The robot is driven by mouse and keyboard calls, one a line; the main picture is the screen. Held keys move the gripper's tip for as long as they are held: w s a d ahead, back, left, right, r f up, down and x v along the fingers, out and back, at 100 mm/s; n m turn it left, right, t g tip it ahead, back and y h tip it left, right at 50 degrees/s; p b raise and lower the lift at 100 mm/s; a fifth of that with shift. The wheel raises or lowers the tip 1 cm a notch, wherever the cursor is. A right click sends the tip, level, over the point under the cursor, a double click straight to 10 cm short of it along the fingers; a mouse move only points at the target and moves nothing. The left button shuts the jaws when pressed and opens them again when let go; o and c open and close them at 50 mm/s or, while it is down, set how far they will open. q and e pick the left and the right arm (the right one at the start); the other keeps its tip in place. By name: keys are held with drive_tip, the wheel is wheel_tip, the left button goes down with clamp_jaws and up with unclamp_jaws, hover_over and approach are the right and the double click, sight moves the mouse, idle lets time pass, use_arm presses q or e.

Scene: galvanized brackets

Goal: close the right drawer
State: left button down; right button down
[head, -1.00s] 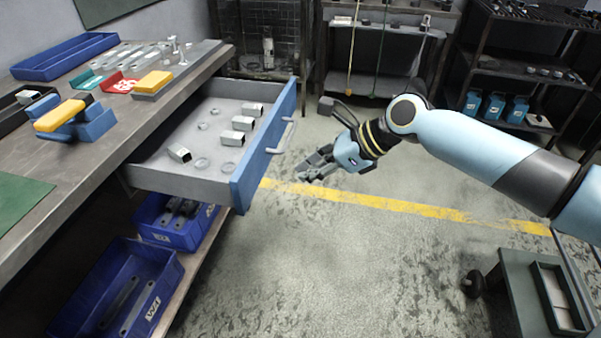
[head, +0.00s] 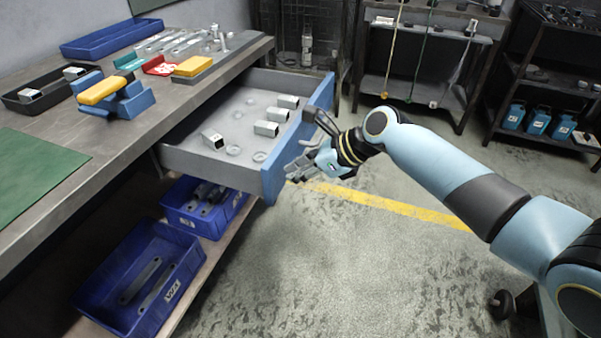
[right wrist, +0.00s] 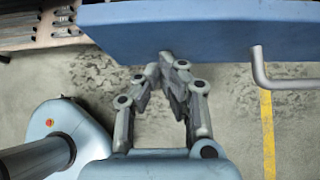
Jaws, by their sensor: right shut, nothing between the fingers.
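The drawer (head: 215,165) under the workbench is pulled out, its grey tray open to view. Its blue front (head: 272,176) faces right. My right gripper (head: 291,171) is just outside this front, near its lower, closer end, with its fingers shut and empty. In the right wrist view the fingertips (right wrist: 167,66) are together just below the blue front (right wrist: 200,32); I cannot tell whether they touch it. The metal handle (right wrist: 262,72) is to the right of the fingers, apart from them. In the head view my right gripper and wrist hide most of the handle. My left gripper is not in view.
Square metal brackets (head: 265,128) and washers lie in the drawer. Blue bins (head: 187,270) stand on a shelf below. The bench top (head: 95,140) holds trays and clamps. Open floor (head: 330,260) with a yellow line lies right of the drawer.

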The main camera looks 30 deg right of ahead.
drive_tip(key=shift+w+a, duration=0.3)
drive_tip(key=shift+w, duration=0.05)
drive_tip(key=w+a, duration=0.6)
drive_tip(key=shift+w+r+p, duration=0.1)
drive_tip(key=shift+w+p, duration=0.2)
drive_tip(key=shift+w, duration=0.1)
drive_tip(key=b, duration=0.6)
approach(192, 146)
drive_tip(key=a, duration=0.1)
drive_tip(key=s+a+f, duration=0.1)
drive_tip(key=a, duration=0.1)
drive_tip(key=a+f, duration=0.1)
drive_tip(key=shift+s+a+f, duration=0.2)
drive_tip(key=shift+s+a, duration=0.05)
drive_tip(key=shift+a, duration=0.1)
drive_tip(key=shift+w+a, duration=0.25)
drive_tip(key=shift+w, duration=0.05)
drive_tip(key=shift+w+r, duration=0.1)
drive_tip(key=shift+r, duration=0.05)
drive_tip(key=shift+a+r, duration=0.1)
